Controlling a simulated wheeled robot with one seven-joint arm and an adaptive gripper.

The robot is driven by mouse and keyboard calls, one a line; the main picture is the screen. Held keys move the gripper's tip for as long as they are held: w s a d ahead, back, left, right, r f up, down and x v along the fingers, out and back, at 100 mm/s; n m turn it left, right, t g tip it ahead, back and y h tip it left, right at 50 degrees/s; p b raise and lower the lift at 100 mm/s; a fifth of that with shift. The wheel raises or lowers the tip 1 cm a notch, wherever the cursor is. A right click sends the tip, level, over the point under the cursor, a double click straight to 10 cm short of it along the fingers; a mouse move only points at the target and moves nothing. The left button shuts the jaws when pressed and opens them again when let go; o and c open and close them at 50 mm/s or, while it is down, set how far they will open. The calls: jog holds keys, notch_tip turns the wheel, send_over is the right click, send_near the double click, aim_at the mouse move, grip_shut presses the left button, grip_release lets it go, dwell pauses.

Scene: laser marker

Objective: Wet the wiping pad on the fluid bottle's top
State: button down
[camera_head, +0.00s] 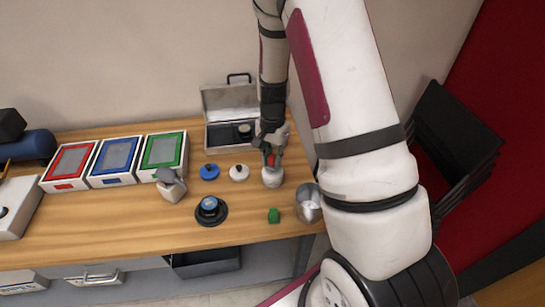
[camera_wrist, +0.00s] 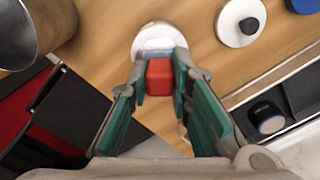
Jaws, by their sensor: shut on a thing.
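My gripper (camera_head: 271,156) points down with its fingers shut on a small red block-shaped pad (camera_wrist: 160,76). The pad also shows as a bit of red between the fingers in the head view (camera_head: 271,160). The white fluid bottle (camera_head: 272,179) stands upright right under the gripper. In the wrist view its round white top (camera_wrist: 157,38) lies just beyond and below the pad, partly hidden by the pad and fingers. I cannot tell whether the pad touches the top.
A metal cup (camera_head: 309,204) and a green block (camera_head: 274,215) are near the bottle. A white disc (camera_head: 239,173), a blue disc (camera_head: 209,172) and a black round stand (camera_head: 211,211) lie left. An open case (camera_head: 228,98) is behind. The front table middle is clear.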

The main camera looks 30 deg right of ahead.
aim_at(272, 156)
jog(key=shift+r+p, duration=0.95)
jog(key=shift+r, duration=2.55)
